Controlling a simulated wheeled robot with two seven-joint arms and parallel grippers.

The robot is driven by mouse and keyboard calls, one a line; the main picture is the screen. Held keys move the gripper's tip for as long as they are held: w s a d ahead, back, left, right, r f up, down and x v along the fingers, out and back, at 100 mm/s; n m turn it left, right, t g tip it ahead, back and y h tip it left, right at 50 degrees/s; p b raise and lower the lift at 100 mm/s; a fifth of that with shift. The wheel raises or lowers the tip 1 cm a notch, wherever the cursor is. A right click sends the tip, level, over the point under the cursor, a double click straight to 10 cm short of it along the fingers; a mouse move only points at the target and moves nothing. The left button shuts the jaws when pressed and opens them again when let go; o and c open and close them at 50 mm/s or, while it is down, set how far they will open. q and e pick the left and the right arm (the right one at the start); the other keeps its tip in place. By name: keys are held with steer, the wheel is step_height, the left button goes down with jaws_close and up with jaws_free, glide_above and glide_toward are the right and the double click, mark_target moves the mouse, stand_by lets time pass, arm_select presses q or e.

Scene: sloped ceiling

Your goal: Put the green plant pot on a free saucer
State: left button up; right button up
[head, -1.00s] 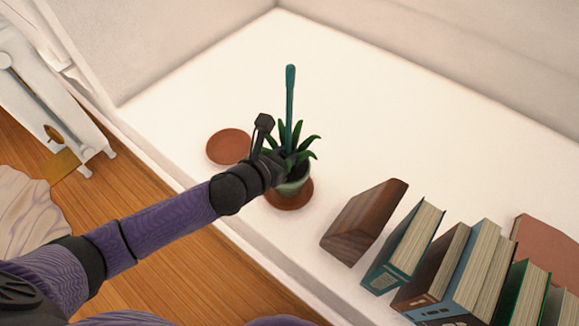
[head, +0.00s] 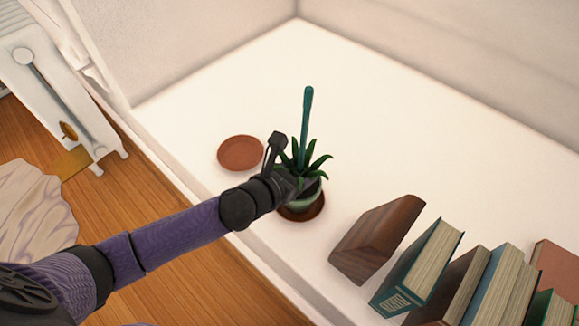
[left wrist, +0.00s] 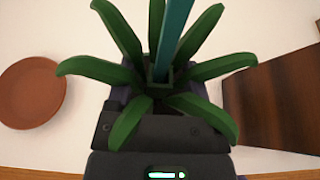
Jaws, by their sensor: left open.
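The green plant pot (head: 303,202) is pale green and holds a spiky plant (head: 313,163) with a tall teal stick (head: 307,115) upright in it. It stands on a brown saucer (head: 318,212). A second saucer (head: 240,153), round, terracotta and empty, lies to its left, and it also shows in the left wrist view (left wrist: 30,92). My left gripper (head: 291,182) is open at the pot's near side, close to the rim. In the left wrist view leaves (left wrist: 125,120) overlap the gripper and hide the pot and most of the jaws. My right gripper is out of view.
A dark wooden block (head: 376,240) stands right of the pot, then a row of upright books (head: 425,268). The white surface (head: 400,150) behind the pot is clear up to the walls. Its front edge drops to a wooden floor (head: 190,265).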

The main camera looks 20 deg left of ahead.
arm_select(q)
steer(key=p+v, duration=0.5)
steer(key=v, duration=0.6)
steer(key=s+a+f+n+g+y, duration=0.3)
steer(key=s+a+f+n+g, duration=0.15)
steer(key=s+f+n, duration=0.55)
steer(key=s+a+f+n+g+y, duration=0.3)
steer(key=s+a+f+n, duration=0.2)
steer(key=s+f+n, duration=0.5)
steer(key=s+d+f+n+g, duration=0.2)
steer(key=s+f+n+g, duration=0.1)
steer(key=s+n, duration=0.5)
steer(key=s+d+f+n+g, duration=0.2)
steer(key=s+n, duration=0.7)
steer(key=s, duration=0.5)
steer(key=shift+s+f+g+h, duration=0.2)
steer(key=shift+f+g+h, duration=0.1)
steer(key=shift+f+g, duration=0.75)
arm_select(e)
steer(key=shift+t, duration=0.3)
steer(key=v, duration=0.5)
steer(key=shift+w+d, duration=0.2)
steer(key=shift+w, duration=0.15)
arm_select(q)
steer(key=shift+r, duration=0.15)
